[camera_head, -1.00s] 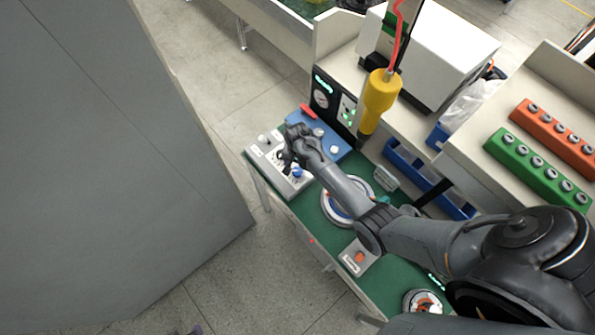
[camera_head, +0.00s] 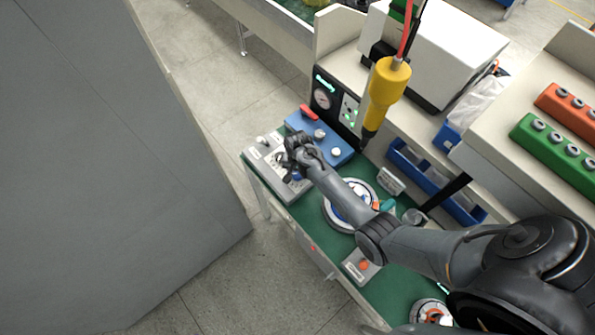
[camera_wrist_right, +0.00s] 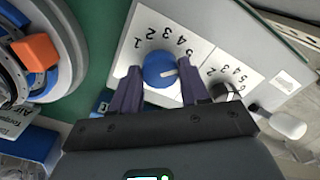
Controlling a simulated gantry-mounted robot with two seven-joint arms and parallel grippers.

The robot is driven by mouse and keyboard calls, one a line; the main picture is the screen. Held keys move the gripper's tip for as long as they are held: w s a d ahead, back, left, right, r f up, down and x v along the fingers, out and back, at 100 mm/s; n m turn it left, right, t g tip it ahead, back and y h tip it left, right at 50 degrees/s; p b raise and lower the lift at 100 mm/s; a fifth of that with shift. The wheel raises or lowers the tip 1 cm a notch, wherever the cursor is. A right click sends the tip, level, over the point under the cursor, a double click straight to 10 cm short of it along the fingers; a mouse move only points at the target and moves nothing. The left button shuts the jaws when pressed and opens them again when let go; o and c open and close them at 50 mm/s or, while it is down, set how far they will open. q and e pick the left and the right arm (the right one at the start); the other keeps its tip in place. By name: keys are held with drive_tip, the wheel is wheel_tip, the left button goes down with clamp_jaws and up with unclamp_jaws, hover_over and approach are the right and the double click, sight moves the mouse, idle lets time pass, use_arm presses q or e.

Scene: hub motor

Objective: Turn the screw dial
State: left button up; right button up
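The blue screw dial (camera_wrist_right: 160,70) with a white pointer line sits on a white plate numbered 1 to 5. The pointer is toward the right, near the 5 side. My right gripper (camera_wrist_right: 159,72) is open, with one purple-grey finger on each side of the dial and small gaps between. In the head view, my right gripper (camera_head: 287,162) is over the grey control panel (camera_head: 262,155) and mostly hides the dial. My left gripper is not in view.
A second, black dial (camera_wrist_right: 224,91) with its own numbers is close to the right finger. A blue box (camera_head: 338,143) stands behind the panel. A round hub motor (camera_head: 342,217) lies under my forearm on the green bench. A yellow tool (camera_head: 386,85) hangs above.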

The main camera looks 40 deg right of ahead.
drive_tip(key=c, duration=0.5)
drive_tip(key=shift+c, duration=0.2)
